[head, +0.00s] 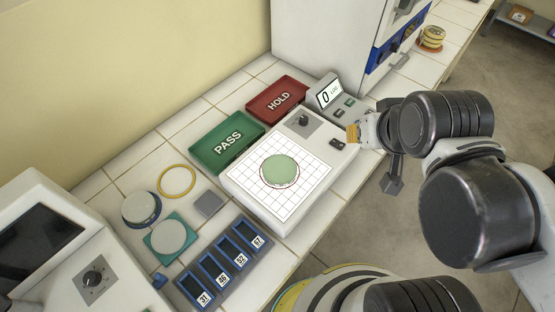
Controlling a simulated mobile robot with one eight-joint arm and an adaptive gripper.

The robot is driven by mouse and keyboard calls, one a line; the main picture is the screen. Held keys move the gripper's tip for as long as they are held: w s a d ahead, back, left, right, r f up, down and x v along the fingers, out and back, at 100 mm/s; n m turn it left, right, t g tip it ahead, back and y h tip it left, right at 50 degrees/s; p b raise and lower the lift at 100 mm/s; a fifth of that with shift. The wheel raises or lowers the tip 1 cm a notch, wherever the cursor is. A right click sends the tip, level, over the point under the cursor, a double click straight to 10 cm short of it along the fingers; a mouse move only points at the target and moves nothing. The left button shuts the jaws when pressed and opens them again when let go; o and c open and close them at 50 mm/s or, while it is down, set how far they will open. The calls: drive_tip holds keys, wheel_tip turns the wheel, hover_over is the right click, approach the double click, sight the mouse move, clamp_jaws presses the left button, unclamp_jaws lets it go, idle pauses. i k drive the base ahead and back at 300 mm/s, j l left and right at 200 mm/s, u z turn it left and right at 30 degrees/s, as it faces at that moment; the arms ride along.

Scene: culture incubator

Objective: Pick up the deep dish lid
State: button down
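I cannot tell for sure which round piece is the deep dish lid. A pale grey disc with a dark blue rim (141,208) lies on the tiled bench at left. Just right of and below it, another pale disc (170,236) sits on a teal square pad (155,254). A green round dish (280,170) rests on the white gridded plate (262,205). My gripper (368,138) hangs at the right, near the bench's front edge and apart from all these round pieces. Its fingers are seen edge-on and partly hidden by the arm, so their opening is unclear.
A yellow ring (177,181), a small grey square (209,203) and a numbered blue slot rack (212,280) lie nearby. Green PASS (206,157) and red HOLD (262,106) trays stand behind the plate. A display showing 0 (328,94) and a white cabinet (315,35) are beyond.

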sight(168, 237)
drive_tip(key=u, duration=2)
drive_tip(key=z, duration=1.25)
drive_tip(key=k+j+z, duration=0.15)
drive_tip(key=j, duration=0.15)
drive_tip(key=j+z, duration=0.15)
drive_tip(key=j, duration=0.15)
drive_tip(key=k, duration=0.05)
